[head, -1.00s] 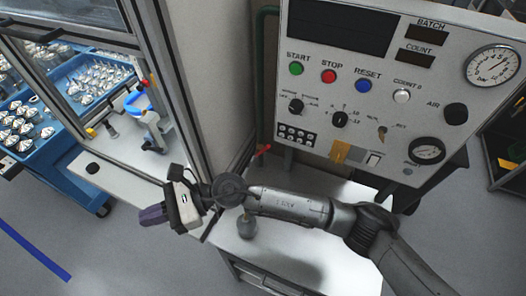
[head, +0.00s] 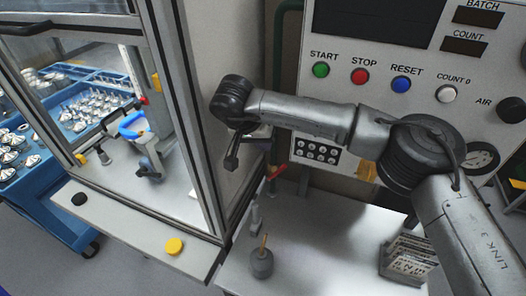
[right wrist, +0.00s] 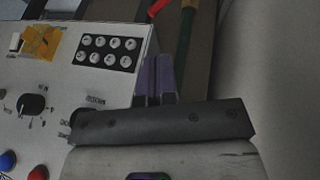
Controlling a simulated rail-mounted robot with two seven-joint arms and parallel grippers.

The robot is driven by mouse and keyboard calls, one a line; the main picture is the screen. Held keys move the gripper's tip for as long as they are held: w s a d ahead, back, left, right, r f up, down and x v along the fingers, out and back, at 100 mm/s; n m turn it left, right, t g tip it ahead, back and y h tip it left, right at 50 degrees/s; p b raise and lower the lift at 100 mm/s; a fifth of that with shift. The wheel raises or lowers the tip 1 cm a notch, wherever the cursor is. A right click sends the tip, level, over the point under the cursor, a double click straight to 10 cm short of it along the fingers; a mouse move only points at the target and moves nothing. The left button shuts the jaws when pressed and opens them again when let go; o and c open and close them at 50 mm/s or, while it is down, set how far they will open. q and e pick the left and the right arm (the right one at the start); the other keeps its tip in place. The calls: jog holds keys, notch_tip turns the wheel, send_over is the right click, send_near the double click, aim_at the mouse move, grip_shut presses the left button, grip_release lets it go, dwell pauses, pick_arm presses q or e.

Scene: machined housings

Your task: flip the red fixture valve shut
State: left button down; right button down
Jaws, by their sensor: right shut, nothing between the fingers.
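A red lever handle (head: 277,172) sits low beside the green pipe, under the left end of the control panel, and slants up to the right. In the right wrist view the red lever (right wrist: 158,8) is at the top edge, partly cut off, next to the green pipe (right wrist: 184,35). My right gripper (head: 232,162) is in front of the enclosure's corner post, left of the lever and apart from it. Its purple fingers (right wrist: 153,78) are together and empty. My left gripper is not in view.
The control panel (head: 335,90) stands behind my right arm. A glass-doored enclosure (head: 195,120) is at the left, with a yellow button (head: 174,246) on its ledge.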

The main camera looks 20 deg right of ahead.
send_over(276, 173)
jog(key=s, duration=0.1)
notch_tip(276, 173, down, 7)
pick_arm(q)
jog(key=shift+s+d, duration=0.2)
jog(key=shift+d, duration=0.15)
pick_arm(e)
jog(key=shift+x, duration=0.8)
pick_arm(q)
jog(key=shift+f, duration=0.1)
pick_arm(e)
jog(key=shift+a+f, duration=0.15)
jog(key=shift+a, duration=0.05)
